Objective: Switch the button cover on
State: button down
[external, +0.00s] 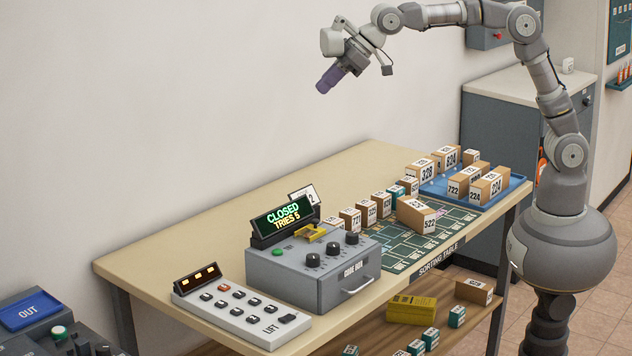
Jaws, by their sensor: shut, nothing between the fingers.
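The grey code box (305,278) stands on the sorting table with a lit display (284,216) reading "CLOSED TRIES 5". On its top are a green button (277,252), several black knobs (313,260) and a small yellow piece (311,232), which may be the button cover. The yellow piece is too small to tell how it is set. My gripper (321,89) is high above the table's back side, up and a little right of the code box. It is shut, empty and touches nothing.
A lift keypad (240,310) sits left of the code box. Numbered boxes (415,213) stand to its right, with more in a blue tray (440,190). A yellow box (411,310) lies on the lower shelf. The air around my gripper is clear; a wall is behind.

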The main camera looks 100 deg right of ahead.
jog(key=w+d+f+g+p, duration=0.1)
jog(key=w+f+g+p, duration=0.2)
jog(key=f, duration=0.9)
jog(key=n+g+y, duration=0.1)
jog(key=g, duration=0.1)
send_over(303, 230)
jog(key=s, duration=0.1)
notch_tip(303, 230, down, 10)
jog(key=shift+s+d+f, duration=0.2)
jog(key=shift+d+f, duration=0.05)
jog(key=shift+f, duration=0.1)
jog(key=shift+f, duration=0.1)
jog(key=b+x, duration=0.1)
jog(key=x, duration=0.8)
jog(key=shift+w+b, duration=0.1)
jog(key=shift+b, duration=0.25)
jog(key=s, duration=0.1)
jog(key=s+d+f+b, duration=0.1)
jog(key=s, duration=0.1)
jog(key=shift+f, duration=0.25)
jog(key=shift+s+f, duration=0.1)
jog(key=shift+s, duration=0.05)
